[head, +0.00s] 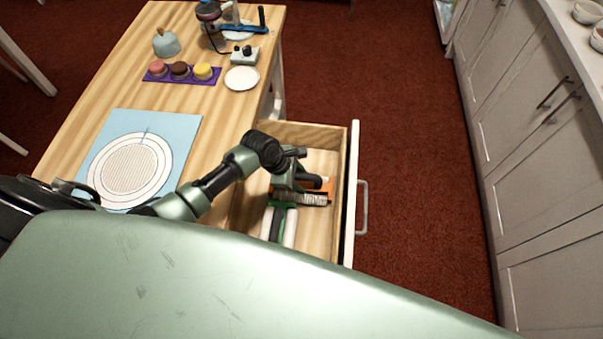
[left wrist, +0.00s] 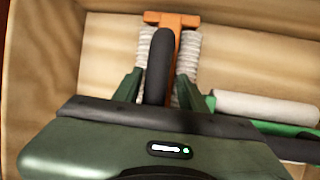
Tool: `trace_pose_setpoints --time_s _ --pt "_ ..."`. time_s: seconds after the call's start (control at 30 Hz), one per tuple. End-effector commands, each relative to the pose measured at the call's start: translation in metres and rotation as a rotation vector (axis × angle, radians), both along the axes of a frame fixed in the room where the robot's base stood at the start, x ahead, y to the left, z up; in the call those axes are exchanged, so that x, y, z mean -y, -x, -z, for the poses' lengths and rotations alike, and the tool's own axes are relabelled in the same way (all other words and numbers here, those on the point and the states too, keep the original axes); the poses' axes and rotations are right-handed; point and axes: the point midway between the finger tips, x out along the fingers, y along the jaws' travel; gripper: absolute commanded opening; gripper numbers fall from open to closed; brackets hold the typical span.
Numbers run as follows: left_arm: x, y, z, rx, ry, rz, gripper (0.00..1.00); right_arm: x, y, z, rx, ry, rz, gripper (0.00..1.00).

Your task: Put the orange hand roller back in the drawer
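The orange hand roller (head: 317,199) lies in the open drawer (head: 322,239), with an orange frame, black handle and pale ridged roller parts. It also shows in the left wrist view (left wrist: 175,21). My left gripper (head: 302,183) is down inside the drawer over the roller. In the left wrist view my left gripper's fingers (left wrist: 160,80) stand apart on either side of the black handle, with space visible beside it. The roller's lower part is hidden behind the gripper. My right gripper is not in view.
A green-framed white roller (head: 290,226) lies beside it in the drawer. The wooden table (head: 225,118) holds a blue mat (head: 185,130), a purple tray (head: 215,77) of cakes and a white plate (head: 242,78). Cabinets (head: 520,150) stand right, across clear red carpet.

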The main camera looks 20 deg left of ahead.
Motion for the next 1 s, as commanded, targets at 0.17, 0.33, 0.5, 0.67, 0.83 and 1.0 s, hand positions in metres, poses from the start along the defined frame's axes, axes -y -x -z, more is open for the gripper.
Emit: trace_pose_setpoints --time_s 0.17,0.33,0.5,0.67,0.83,1.0 --pt "0.000 -0.004 -0.003 0.010 0.002 -0.002 0.44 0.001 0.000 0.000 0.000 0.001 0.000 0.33" --pt "0.000 -0.005 -0.005 0.013 0.004 -0.002 0.44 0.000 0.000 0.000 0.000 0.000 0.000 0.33" --pt "0.000 -0.007 -0.015 0.018 0.004 -0.002 0.44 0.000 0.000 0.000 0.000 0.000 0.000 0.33" --pt "-0.008 0.000 -0.042 0.018 0.004 -0.003 0.44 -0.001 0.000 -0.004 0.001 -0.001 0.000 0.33" --pt "-0.020 0.011 -0.078 0.018 0.004 -0.001 0.44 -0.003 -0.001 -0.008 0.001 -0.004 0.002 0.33" --pt "-0.031 0.019 -0.107 0.018 0.004 -0.002 0.44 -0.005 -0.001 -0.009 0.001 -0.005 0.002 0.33"
